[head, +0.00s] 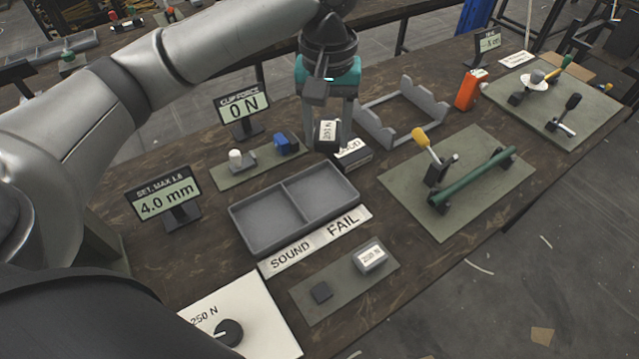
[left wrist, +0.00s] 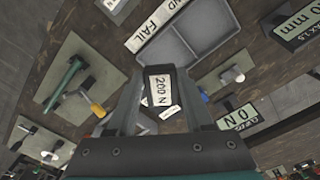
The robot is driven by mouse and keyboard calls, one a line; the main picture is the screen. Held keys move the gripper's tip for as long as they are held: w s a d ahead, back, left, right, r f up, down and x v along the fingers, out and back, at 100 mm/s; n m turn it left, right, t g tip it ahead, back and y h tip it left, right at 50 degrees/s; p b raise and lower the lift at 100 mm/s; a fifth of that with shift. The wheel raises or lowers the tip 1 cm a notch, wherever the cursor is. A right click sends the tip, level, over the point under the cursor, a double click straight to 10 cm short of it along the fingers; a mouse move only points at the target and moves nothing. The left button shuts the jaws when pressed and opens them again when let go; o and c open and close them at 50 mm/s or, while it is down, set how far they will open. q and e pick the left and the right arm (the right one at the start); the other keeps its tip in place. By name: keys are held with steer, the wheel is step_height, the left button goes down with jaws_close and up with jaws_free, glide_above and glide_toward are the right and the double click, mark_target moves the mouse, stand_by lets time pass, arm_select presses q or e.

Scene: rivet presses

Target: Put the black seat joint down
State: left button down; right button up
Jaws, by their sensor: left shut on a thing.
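My left gripper (head: 328,122) is shut on a dark block with a white force label, which I take for the black seat joint (head: 321,145). In the left wrist view the joint (left wrist: 158,70) sits between the fingertips (left wrist: 160,88), its label facing the camera and reading about 200 N. It is beyond the far edge of the grey two-part tray (head: 256,242), beside or over another dark labelled piece (head: 357,162). Whether it touches anything below I cannot tell. My right gripper is not in view.
A grey notched cradle (head: 392,138) stands right of the gripper. A small green board (head: 232,180) with a blue clamp is to the left. A green mat (head: 480,205) holds a green bar and yellow-handled clamp. A labelled grey block (head: 370,257) lies nearer.

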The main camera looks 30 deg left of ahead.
mark_target(322, 121)
arm_select(q)
steer(key=w+n, duration=0.1)
steer(key=w+a+n, duration=0.1)
steer(key=w+a, duration=0.1)
steer(key=shift+w+a+f+n, duration=0.1)
steer(key=shift+a+f+n, duration=0.15)
steer(key=shift+n, duration=0.15)
step_height(322, 121, down, 14)
steer(key=b, duration=0.3)
steer(key=shift+f, duration=0.1)
step_height(322, 121, down, 5)
steer(key=shift+f+b, duration=0.1)
steer(key=shift+b, duration=0.55)
steer(key=shift+f, duration=0.1)
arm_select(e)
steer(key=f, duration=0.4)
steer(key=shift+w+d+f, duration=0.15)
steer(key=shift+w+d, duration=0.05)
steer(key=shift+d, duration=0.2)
arm_select(q)
steer(key=shift+f, duration=0.1)
steer(key=shift+c, duration=1.5)
jaws_free()
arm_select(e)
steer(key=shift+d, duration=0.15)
